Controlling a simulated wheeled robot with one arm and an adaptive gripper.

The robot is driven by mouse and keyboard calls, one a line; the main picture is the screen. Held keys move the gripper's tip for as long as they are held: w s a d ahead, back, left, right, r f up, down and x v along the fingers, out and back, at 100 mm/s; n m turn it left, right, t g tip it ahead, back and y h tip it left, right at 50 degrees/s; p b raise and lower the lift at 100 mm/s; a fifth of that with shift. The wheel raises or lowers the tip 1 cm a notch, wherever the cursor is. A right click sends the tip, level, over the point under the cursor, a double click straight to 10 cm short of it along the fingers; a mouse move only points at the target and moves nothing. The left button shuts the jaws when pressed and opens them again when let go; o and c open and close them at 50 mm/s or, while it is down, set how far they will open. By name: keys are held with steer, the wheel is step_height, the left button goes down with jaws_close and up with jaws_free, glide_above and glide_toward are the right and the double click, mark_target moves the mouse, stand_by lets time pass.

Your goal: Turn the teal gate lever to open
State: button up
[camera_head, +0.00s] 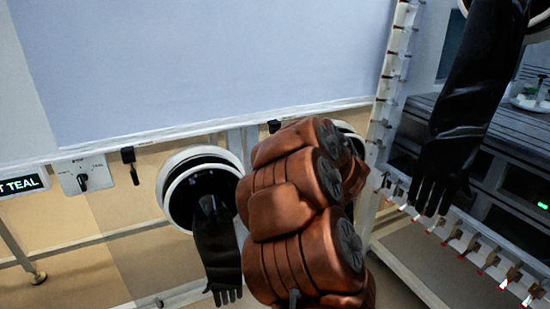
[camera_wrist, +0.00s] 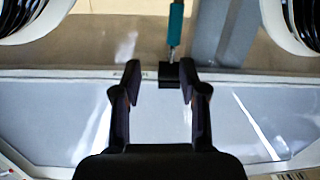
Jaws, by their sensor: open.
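The teal lever (camera_wrist: 176,24) shows at the top middle of the wrist view as a slim teal grip on a thin metal shaft. The shaft runs down to a black block (camera_wrist: 170,78) on the pale rail. My gripper (camera_wrist: 160,74) is open, with one black finger on each side of the block in the picture. The right finger looks closer to it than the left. I see no contact, and the depth between them is unclear. The teal grip lies beyond the fingertips. In the head view my arm hides the gripper and the teal lever.
Glove ports (camera_head: 163,190) with hanging black gloves (camera_head: 217,252) line the panel below the large pale window (camera_head: 210,65). A sign ending in "TEAL" (camera_head: 24,185) and a plate with a black knob (camera_head: 82,176) are at left.

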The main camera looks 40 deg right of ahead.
steer(key=w+f+b, duration=0.1)
steer(key=w, duration=0.1)
steer(key=w+f+t+y+b, duration=0.1)
steer(key=w, duration=0.1)
steer(key=w+f+y+b, duration=0.1)
steer(key=shift+w+d+f+n, duration=0.1)
steer(key=shift+w+f+n, duration=0.2)
steer(key=shift+w+n, duration=0.1)
steer(key=shift+w+r, duration=0.1)
steer(key=shift+w, duration=0.3)
steer(key=shift+c, duration=0.4)
jaws_close()
